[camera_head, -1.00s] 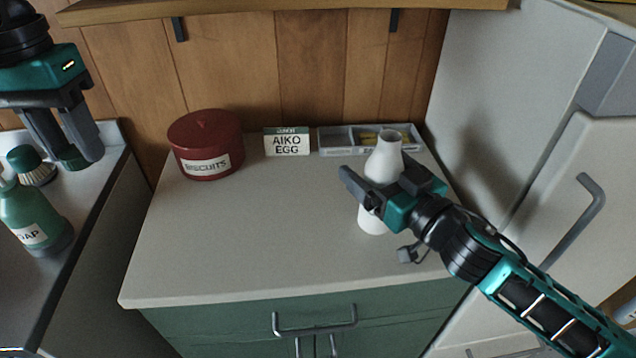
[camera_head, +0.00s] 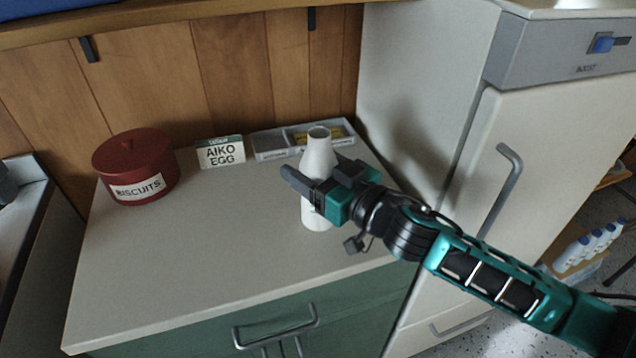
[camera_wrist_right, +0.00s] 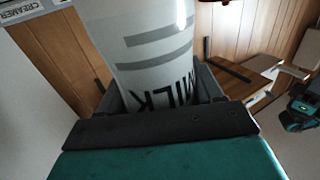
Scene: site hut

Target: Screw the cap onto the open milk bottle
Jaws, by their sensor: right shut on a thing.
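The milk bottle (camera_head: 319,152) is white and stands upright on the counter, with its open mouth at the top. The wrist view shows it close up (camera_wrist_right: 150,40), with grey bands and the word MILK. My right gripper (camera_head: 318,187) is shut around its body, one finger on each side. I cannot make out a loose cap for it.
On the counter (camera_head: 200,250) are a red BISCUITS tin (camera_head: 136,170), an AIKO EGG sign (camera_head: 221,152) and a grey divided tray (camera_head: 270,147) with yellow things inside. A white fridge (camera_head: 450,150) stands close on the right. Several blue-capped bottles (camera_head: 597,243) stand far right. The counter's front left is clear.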

